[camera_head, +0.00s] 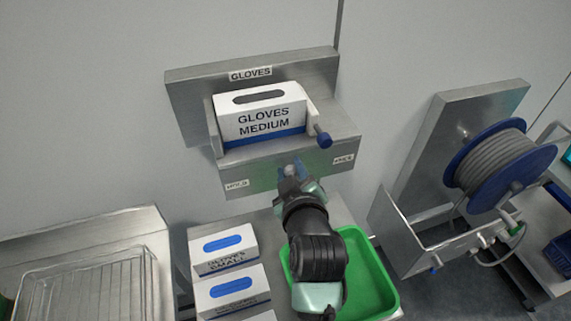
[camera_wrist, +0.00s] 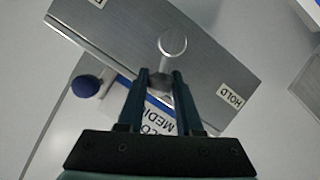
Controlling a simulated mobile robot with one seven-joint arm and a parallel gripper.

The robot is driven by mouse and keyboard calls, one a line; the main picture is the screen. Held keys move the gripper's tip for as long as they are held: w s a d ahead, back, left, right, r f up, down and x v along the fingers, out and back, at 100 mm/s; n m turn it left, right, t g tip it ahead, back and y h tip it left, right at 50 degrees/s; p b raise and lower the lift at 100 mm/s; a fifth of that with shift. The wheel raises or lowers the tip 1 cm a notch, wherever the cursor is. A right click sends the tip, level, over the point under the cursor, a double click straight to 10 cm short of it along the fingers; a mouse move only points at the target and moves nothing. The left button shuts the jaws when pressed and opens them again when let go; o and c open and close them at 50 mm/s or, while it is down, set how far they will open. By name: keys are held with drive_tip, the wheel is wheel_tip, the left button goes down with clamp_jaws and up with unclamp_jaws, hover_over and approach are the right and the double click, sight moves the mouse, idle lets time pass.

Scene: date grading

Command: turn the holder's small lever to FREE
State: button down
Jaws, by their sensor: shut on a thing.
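The steel glove holder (camera_head: 190,112) is on the wall, with a white and blue GLOVES MEDIUM box (camera_head: 262,118) in it. Its front plate bears a HOLD label (camera_head: 236,185) at the left and another label (camera_head: 343,159), too small to read surely, at the right. The small metal lever (camera_wrist: 173,42) is midway between the labels; in the wrist view its round end shows just beyond my fingertips. My gripper (camera_wrist: 160,78) is shut on the lever. In the head view my gripper (camera_head: 290,174) covers most of it, so its exact angle is unclear.
A blue knob (camera_head: 324,140) sticks out right of the box. Below are GLOVES SMALL boxes (camera_head: 222,248) and a green tray (camera_head: 385,285). A blue cable reel (camera_head: 470,170) is at right, a wire rack (camera_head: 90,285) at lower left.

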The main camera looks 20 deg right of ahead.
sight(307, 166)
drive_tip(key=shift+d+r+m+y, duration=0.25)
drive_tip(key=shift+d+m+y, duration=0.4)
drive_tip(key=shift+m, duration=0.45)
drive_tip(key=d+m+y+b, duration=0.1)
drive_tip(key=m+y, duration=0.1)
drive_tip(key=d+f+m+y+b, duration=0.1)
drive_tip(key=d+m+y+b, duration=0.1)
drive_tip(key=m, duration=0.1)
drive_tip(key=shift+f, duration=0.15)
drive_tip(key=m+b, duration=0.1)
drive_tip(key=d+f+m+y+b, duration=0.1)
drive_tip(key=m, duration=0.1)
drive_tip(key=shift+d+t+y, duration=0.1)
drive_tip(key=shift+t+y, duration=0.15)
drive_tip(key=shift+t, duration=0.15)
drive_tip(key=shift+d+f+m+t+y+b, duration=0.2)
drive_tip(key=shift+f+m+b, duration=0.1)
drive_tip(key=shift+m+b, duration=0.25)
drive_tip(key=shift+d+f+m+t+y+b, duration=0.1)
drive_tip(key=shift+f+m+y+b, duration=0.15)
drive_tip(key=shift+m+b, duration=0.25)
drive_tip(key=shift+f+m+t+y+b, duration=0.35)
drive_tip(key=shift+m+b, duration=0.35)
drive_tip(key=shift+m, duration=0.25)
drive_tip(key=shift+f+m+t+y+b, duration=0.35)
drive_tip(key=shift+m+b, duration=0.3)
drive_tip(key=shift+m, duration=0.25)
drive_tip(key=shift+f, duration=0.1)
drive_tip(key=c, duration=0.6)
unclamp_jaws()
